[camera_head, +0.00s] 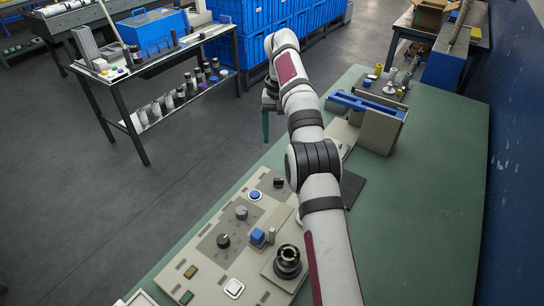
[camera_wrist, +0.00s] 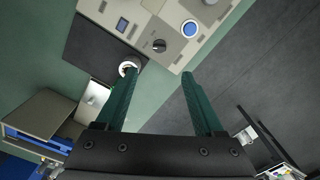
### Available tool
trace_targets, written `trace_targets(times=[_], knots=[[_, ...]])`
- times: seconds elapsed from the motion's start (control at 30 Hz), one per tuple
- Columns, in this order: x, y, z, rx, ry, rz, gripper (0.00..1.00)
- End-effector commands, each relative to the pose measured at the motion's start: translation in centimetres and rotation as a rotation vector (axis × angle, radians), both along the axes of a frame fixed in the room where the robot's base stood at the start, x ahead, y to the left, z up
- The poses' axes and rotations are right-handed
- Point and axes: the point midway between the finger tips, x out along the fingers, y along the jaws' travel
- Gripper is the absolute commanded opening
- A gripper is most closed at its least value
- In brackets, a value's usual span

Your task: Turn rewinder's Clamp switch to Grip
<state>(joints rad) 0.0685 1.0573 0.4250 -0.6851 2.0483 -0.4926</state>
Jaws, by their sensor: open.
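A beige control panel (camera_head: 215,262) lies on the green bench and carries several knobs and buttons. A small black rotary switch (camera_head: 279,182) sits near its far end; what looks like the same switch (camera_wrist: 159,46) shows ahead of and between my fingertips in the wrist view. A blue round button (camera_head: 255,195) is beside it, also in the wrist view (camera_wrist: 190,28). No label is readable, so I cannot tell which is the Clamp switch. My gripper (camera_wrist: 158,74) is open and empty, with green fingers; in the head view it (camera_head: 266,130) hangs beyond the panel's far end.
A grey knob (camera_head: 241,212), a black knob (camera_head: 223,240) and a large black knob (camera_head: 288,262) sit on the panel. A grey device with a blue bar (camera_head: 375,104) stands farther back. A white ring (camera_wrist: 128,68) is close by the left fingertip in the picture. The bench's right side is clear.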

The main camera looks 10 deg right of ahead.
Motion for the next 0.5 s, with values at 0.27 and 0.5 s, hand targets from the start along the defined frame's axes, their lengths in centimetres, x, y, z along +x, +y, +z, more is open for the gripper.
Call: trace_targets(times=[0.27,0.5], knots=[[0.5,-0.2,-3.5,-0.003,0.001,0.004,0.7],[0.5,-0.2,-10.9,-0.003,-0.001,0.003,0.7]])
